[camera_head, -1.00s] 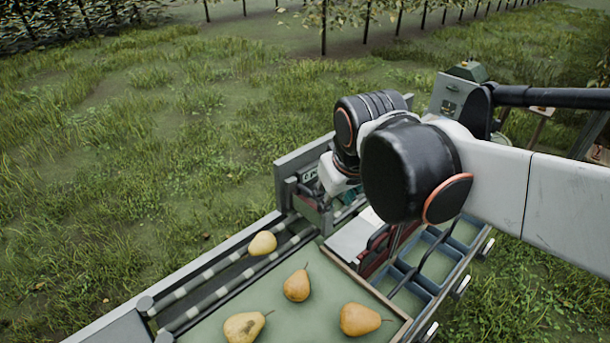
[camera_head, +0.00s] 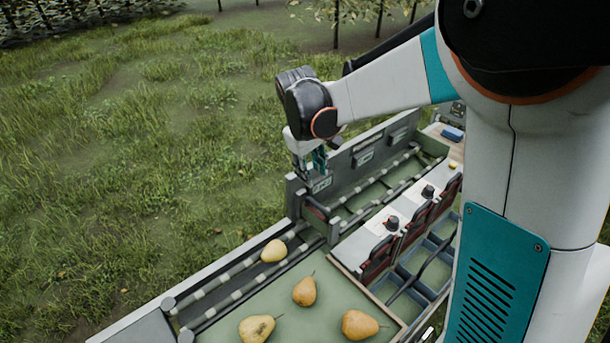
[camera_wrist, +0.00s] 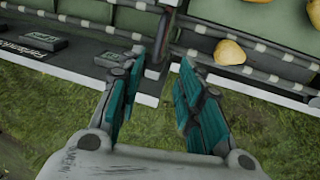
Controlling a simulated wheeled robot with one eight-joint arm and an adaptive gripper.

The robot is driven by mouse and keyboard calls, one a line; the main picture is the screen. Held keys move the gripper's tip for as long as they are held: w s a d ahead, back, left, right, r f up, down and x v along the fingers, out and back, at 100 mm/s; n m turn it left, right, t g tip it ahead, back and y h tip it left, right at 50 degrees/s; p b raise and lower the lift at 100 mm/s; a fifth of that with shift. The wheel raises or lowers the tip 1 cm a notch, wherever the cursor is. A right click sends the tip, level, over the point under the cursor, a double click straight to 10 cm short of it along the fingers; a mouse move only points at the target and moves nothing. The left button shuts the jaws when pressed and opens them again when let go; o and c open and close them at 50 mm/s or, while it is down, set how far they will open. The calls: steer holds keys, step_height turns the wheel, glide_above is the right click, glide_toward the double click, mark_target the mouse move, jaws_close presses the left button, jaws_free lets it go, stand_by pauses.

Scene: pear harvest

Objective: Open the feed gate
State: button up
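What looks like the feed gate (camera_head: 316,207) is a dark, reddish crossbar between two grey posts. It spans the roller lane in the head view, where the lane with a pear meets the green channel behind. My gripper (camera_head: 318,158) is above the outer wall near the gate's left post, pointing down. In the wrist view my gripper (camera_wrist: 158,75) has its two teal-padded fingers well apart, with nothing between the pads. The machine's grey wall edge and a dark post lie just beyond the fingertips. I cannot tell whether the gripper touches the gate.
A yellow pear (camera_head: 274,250) lies on the rollers before the gate. Several pears, one here (camera_head: 304,290), lie on the green tray (camera_head: 262,305). Blue-edged bins (camera_head: 411,263) and dark red holders (camera_head: 378,258) stand right. Open grass lies left.

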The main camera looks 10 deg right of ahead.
mark_target(317, 204)
steer(key=f, duration=0.4)
steer(key=w+d+f+b, duration=0.1)
steer(key=f, duration=0.4)
steer(key=w+d+f+b, duration=0.1)
steer(key=f, duration=0.4)
steer(key=shift+d, duration=0.1)
jaws_close()
